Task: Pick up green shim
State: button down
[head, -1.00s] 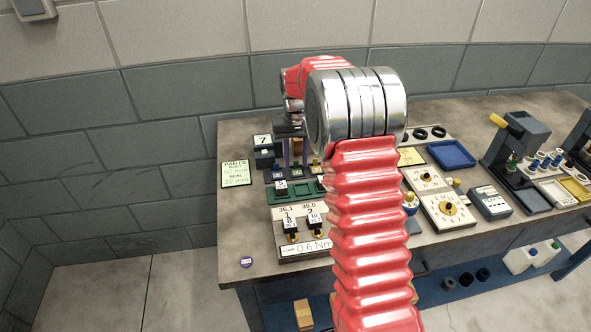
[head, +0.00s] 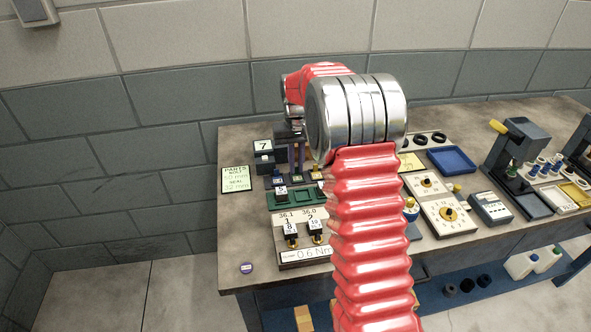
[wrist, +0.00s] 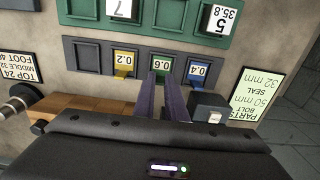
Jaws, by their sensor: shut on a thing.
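The fingers hide part of the shim. In the head view my gripper (head: 297,165) reaches down over the rack, and the green shim (head: 297,177) shows small below the fingertips. I cannot tell whether it is raised at all.
A yellow shim (wrist: 125,62) marked 0.2 and a blue shim (wrist: 198,70) marked 0.4 sit close on either side. A dark block (wrist: 208,112) stands right of the fingers. A green tray (head: 308,199) lies in front of the rack in the head view.

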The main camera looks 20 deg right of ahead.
aim_at(296, 174)
notch_tip(296, 174, up, 10)
dwell(0.5)
dwell(0.6)
